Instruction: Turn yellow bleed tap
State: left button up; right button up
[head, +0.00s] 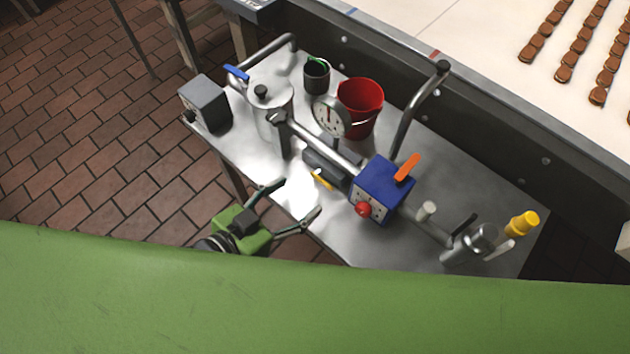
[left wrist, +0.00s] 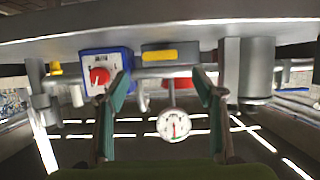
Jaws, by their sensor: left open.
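The yellow tap handle (head: 321,180) is a short flat lever on the pipework, left of the blue box. In the left wrist view it is a yellow bar (left wrist: 159,56), lying level between and just above my fingertips. My left gripper (head: 300,197) is open and empty, with its two fingers spread toward the yellow handle and a gap before it. Its fingers also show in the left wrist view (left wrist: 160,78). The tap's body is hard to make out behind the handle. My right gripper is not in view.
The blue box (head: 380,188) with a red knob (head: 362,209) and an orange lever (head: 407,167) stands right of the handle. A dial gauge (head: 329,117), red bucket (head: 361,105) and steel vessel (head: 270,97) stand behind. A yellow-capped part (head: 523,224) is at the right.

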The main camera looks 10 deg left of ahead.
aim_at(320, 181)
pick_arm(q)
jog(key=x, duration=0.7)
jog(key=shift+w+d+f, duration=0.1)
jog(key=shift+w, duration=0.05)
jog(key=shift+p, duration=0.3)
jog(key=c, duration=1.1)
